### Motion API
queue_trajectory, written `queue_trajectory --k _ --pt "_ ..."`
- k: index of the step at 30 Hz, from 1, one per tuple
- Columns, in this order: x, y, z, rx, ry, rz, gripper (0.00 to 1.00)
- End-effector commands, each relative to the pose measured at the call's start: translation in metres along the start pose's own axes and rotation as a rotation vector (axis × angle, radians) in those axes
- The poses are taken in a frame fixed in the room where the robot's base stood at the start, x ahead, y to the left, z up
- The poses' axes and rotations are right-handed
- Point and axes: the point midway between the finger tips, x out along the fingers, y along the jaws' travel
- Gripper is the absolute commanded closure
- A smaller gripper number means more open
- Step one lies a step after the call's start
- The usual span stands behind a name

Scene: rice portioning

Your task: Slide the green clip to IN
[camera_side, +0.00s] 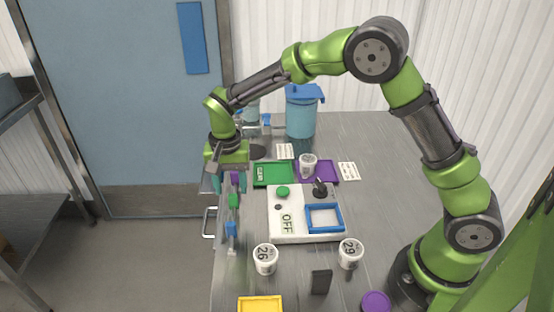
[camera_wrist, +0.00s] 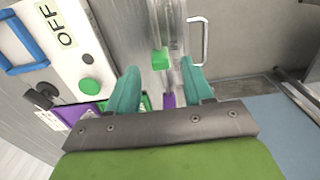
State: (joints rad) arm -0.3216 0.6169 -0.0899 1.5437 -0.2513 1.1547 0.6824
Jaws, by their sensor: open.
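The green clip (camera_side: 234,200) sits on a rail along the table's left edge, between a purple clip (camera_side: 234,178) and a blue clip (camera_side: 231,230). My gripper (camera_side: 230,185) is pointed down over this rail, close to the purple clip in the side view. In the wrist view its two teal fingers (camera_wrist: 158,78) are spread apart and empty. There the green clip (camera_wrist: 160,59) shows just beyond the fingertips, and the purple clip (camera_wrist: 169,101) shows between the fingers, partly hidden. I cannot make out an IN mark.
A white unit (camera_side: 285,237) reading OFF, with a green button and blue frame (camera_side: 324,231), stands right of the rail. Green (camera_side: 268,183) and purple (camera_side: 325,179) trays lie behind it. Cups 26 (camera_side: 265,260) and 29 (camera_side: 350,254) stand in front. A blue-lidded container (camera_side: 301,117) stands behind.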

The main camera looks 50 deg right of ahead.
Motion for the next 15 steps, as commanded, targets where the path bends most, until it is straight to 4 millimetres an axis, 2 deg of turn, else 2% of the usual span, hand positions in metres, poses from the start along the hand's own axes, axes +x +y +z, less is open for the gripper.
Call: queue_trajectory --k 3,9,15 --pt "-0.032 -0.001 0.0 0.0 0.003 -0.006 0.49" --pt "-0.079 -0.001 0.0 0.001 0.001 -0.005 0.49" --pt "-0.11 0.0 0.001 0.0 -0.001 -0.002 0.49"
